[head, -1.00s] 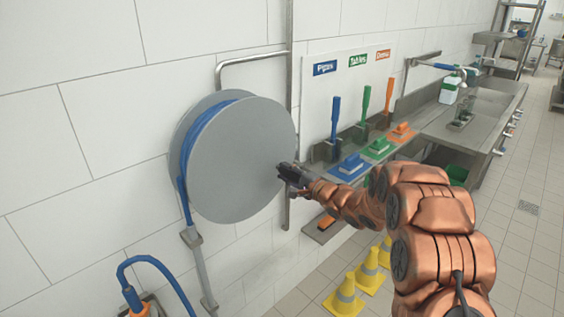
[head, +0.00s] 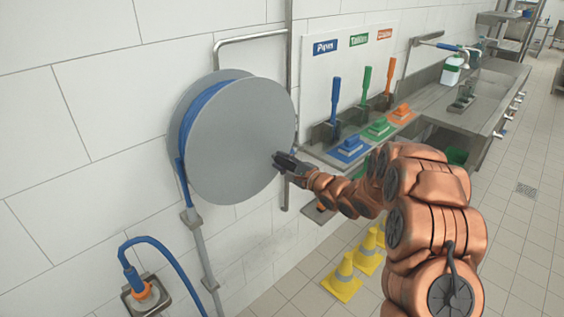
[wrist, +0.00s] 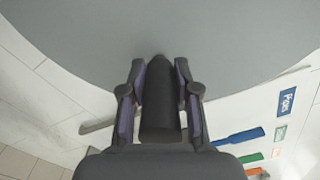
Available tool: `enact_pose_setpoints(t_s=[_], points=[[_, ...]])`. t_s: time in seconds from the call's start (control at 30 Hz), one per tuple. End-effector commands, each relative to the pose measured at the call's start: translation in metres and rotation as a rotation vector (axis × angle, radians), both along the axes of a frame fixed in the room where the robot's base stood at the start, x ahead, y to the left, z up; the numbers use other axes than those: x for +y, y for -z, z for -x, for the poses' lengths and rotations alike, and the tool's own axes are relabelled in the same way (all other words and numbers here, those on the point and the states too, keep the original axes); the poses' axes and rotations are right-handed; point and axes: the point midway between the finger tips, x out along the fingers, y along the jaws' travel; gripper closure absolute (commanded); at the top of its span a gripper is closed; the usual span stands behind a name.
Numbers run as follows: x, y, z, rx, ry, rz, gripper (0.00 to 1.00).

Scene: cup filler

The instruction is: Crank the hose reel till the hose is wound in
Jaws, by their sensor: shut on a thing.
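The hose reel (head: 235,140) is a large grey disc drum on the tiled wall, with blue hose (head: 196,112) wound behind its front disc. Its disc also fills the top of the wrist view (wrist: 160,35). The blue hose runs down from the reel's left side and hangs in a loop (head: 160,246) at the lower left, ending at an orange-collared nozzle (head: 141,289) in a wall holder. My gripper (head: 280,160) is at the lower right of the disc. In the wrist view, its fingers (wrist: 160,95) are shut on the dark crank handle (wrist: 160,112), which points out from the disc.
Blue, green and orange brushes (head: 377,127) stand on a shelf right of the reel. A steel sink counter (head: 440,100) runs along the wall beyond. Yellow cones (head: 344,280) stand on the floor below my arm. A bent pipe (head: 250,37) passes above the reel.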

Motion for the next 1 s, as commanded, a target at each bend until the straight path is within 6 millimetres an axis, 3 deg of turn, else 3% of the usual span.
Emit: enact_pose_setpoints(t_s=[0.27,0.67,1.0], points=[[-0.001,0.002,0.0,0.003,0.003,0.002,0.44],[-0.008,0.0,0.004,0.001,0.005,0.001,0.44],[-0.043,0.001,0.045,0.004,0.007,0.001,0.44]])
